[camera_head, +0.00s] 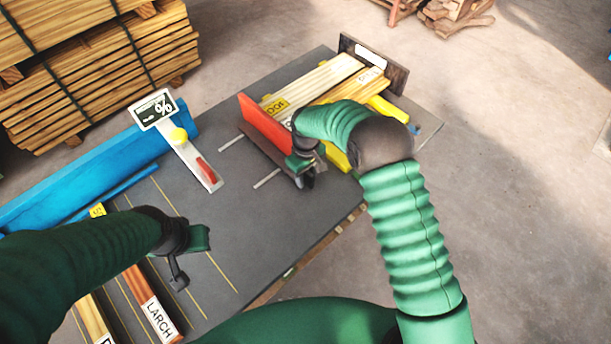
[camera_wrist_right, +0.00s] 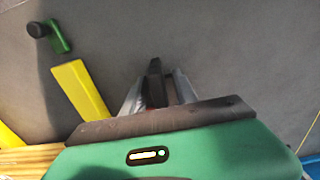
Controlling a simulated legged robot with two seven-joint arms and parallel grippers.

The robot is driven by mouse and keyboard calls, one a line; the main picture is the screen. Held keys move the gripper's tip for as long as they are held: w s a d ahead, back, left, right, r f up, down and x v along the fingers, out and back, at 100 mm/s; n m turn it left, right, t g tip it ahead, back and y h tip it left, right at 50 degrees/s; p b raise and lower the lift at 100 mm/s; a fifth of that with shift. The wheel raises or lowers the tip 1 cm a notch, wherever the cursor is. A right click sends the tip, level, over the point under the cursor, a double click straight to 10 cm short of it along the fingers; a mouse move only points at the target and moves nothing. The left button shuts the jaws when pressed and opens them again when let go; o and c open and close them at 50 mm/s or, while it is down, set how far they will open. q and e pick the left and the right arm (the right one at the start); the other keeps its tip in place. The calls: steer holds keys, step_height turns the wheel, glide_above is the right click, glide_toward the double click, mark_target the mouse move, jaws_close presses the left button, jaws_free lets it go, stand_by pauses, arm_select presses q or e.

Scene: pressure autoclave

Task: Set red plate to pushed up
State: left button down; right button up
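The red plate (camera_head: 265,124) stands upright on its long edge on the dark table, beside the planks, in the head view. My right gripper (camera_head: 305,180) is low over the table at the plate's near end; whether it touches the plate cannot be told. In the right wrist view, my right gripper (camera_wrist_right: 155,92) shows grey pieces on both sides of a dark bar, with a little red beside it; whether it grips anything is unclear. My left gripper (camera_head: 190,262) is over the table's near left part, away from the plate, with no object visible in it.
Pale planks (camera_head: 318,85) lie right of the plate, before a dark end board (camera_head: 372,62). Yellow bars (camera_head: 388,108) lie near my right arm. A blue beam (camera_head: 90,180) and a slider with a red handle (camera_head: 205,170) are left. Labelled wood strips (camera_head: 155,308) lie near front.

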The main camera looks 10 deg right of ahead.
steer(key=shift+r, duration=0.1)
step_height(320, 180, up, 17)
steer(key=shift+f+b, duration=0.2)
steer(key=shift+b, duration=0.2)
steer(key=s+d+f+m+t, duration=0.1)
steer(key=s+d, duration=0.4)
steer(key=s, duration=0.6)
steer(key=s+d+f+m+t, duration=0.1)
steer(key=s+d+f+m, duration=0.2)
steer(key=s, duration=0.8)
steer(key=d+m, duration=0.2)
steer(key=d, duration=0.1)
steer(key=shift+s+f+m+t, duration=0.2)
steer(key=shift+s+m+t, duration=0.1)
steer(key=shift+m, duration=0.1)
steer(key=shift+w, duration=0.1)
